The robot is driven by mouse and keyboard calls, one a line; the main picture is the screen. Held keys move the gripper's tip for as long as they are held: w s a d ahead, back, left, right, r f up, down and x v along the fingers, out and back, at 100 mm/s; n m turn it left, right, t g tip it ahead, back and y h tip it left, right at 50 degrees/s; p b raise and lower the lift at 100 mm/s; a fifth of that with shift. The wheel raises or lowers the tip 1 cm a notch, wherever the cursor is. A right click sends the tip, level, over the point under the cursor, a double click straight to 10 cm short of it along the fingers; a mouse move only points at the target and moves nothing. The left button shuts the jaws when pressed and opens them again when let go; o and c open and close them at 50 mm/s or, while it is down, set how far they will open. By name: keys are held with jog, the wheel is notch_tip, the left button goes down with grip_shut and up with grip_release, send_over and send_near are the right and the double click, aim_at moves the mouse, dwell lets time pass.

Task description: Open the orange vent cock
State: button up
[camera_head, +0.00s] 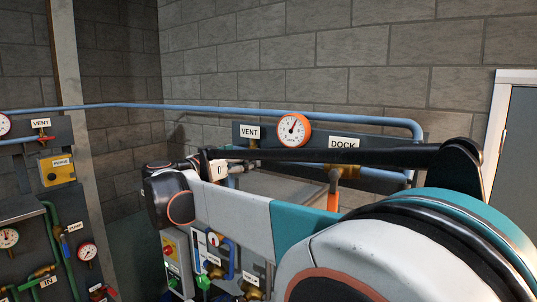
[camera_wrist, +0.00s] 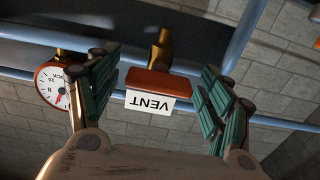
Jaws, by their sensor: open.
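The orange vent cock handle (camera_wrist: 160,84) shows in the middle of the wrist view, with a brass valve body (camera_wrist: 160,50) behind it. A white VENT label (camera_wrist: 151,103), upside down in this view, lies against the handle. My gripper (camera_wrist: 156,78) is open, with one green-padded finger on each side of the handle and a visible gap on both sides. In the head view the VENT label (camera_head: 249,132) shows on the right-hand panel, while my arm hides the handle and most of my gripper.
An orange-rimmed gauge (camera_head: 294,130) sits right of the VENT label, and beside my left finger in the wrist view (camera_wrist: 54,87). A DOCK label (camera_head: 343,143) with an orange handle (camera_head: 333,200) is farther right. A blue pipe (camera_head: 200,107) runs above. Another VENT label (camera_head: 40,123) is on the left panel.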

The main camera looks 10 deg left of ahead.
jog(key=c, duration=1.1)
jog(key=shift+o, duration=0.2)
jog(key=shift+n+b, duration=0.3)
jog(key=n+b, duration=0.2)
jog(key=n, duration=0.2)
jog(key=shift+f, duration=0.1)
jog(key=n+b, duration=0.1)
jog(key=n, duration=0.3)
jog(key=shift+n+b, duration=0.3)
jog(key=shift+b, duration=0.05)
jog(key=n+b, duration=0.1)
jog(key=n, duration=0.7)
jog(key=shift+b, duration=0.4)
jog(key=shift+n, duration=0.5)
